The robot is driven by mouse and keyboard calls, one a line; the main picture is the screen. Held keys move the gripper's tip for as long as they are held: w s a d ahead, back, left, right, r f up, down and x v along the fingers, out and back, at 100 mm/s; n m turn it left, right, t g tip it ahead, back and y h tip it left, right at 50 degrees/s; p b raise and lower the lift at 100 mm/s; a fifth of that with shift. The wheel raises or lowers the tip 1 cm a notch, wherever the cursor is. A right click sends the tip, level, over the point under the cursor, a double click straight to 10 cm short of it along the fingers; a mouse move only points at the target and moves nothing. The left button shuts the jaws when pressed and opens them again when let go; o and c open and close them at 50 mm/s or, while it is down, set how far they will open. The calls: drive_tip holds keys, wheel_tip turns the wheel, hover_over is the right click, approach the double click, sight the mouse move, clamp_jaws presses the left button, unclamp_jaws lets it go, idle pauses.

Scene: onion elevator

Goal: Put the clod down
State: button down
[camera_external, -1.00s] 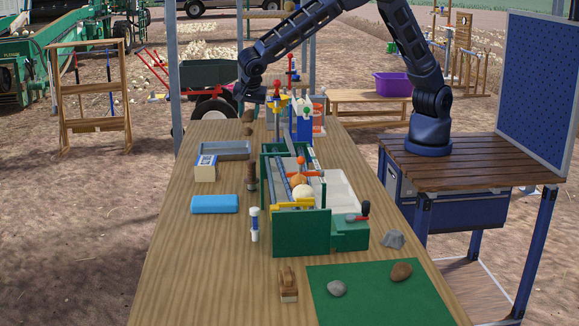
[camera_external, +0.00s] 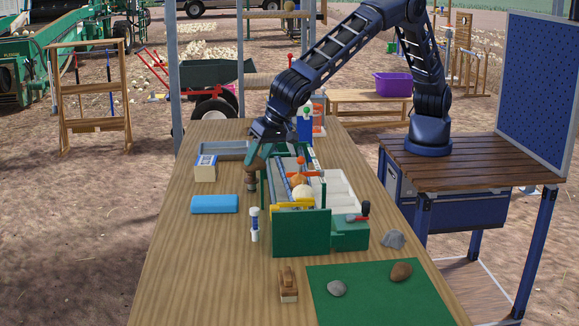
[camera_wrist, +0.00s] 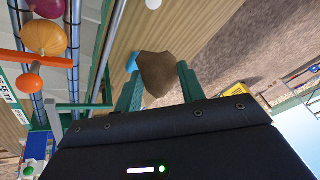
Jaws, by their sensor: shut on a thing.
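In the wrist view, a brown clod (camera_wrist: 163,72) is between the two green fingers of my gripper (camera_wrist: 158,84), which is shut on it. In the external view, my gripper (camera_external: 262,162) points down over the left side of the green onion elevator (camera_external: 301,232).
Onions (camera_external: 302,191) sit in the elevator channel. A blue block (camera_external: 214,204), a box (camera_external: 205,168) and a grey tray (camera_external: 232,150) are to the left. The table's front left is clear.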

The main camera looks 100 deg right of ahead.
drive_tip(key=s+a+n+y, duration=0.2)
drive_tip(key=s+a+n, duration=0.2)
drive_tip(key=s+a, duration=0.8)
drive_tip(key=s+a+n+g+y, duration=0.1)
drive_tip(key=s+a+n+y, duration=0.15)
drive_tip(key=s+a, duration=0.9)
drive_tip(key=s+a+n+y, duration=0.1)
drive_tip(key=s+a+n, duration=0.5)
drive_tip(key=a, duration=1.2)
drive_tip(key=shift+m, duration=0.65)
drive_tip(key=f, duration=1.9)
drive_tip(key=shift+s+d, duration=0.15)
drive_tip(key=shift+s, duration=0.1)
drive_tip(key=c, duration=0.9)
unclamp_jaws()
drive_tip(key=shift+o, duration=0.2)
drive_tip(key=v, duration=1.2)
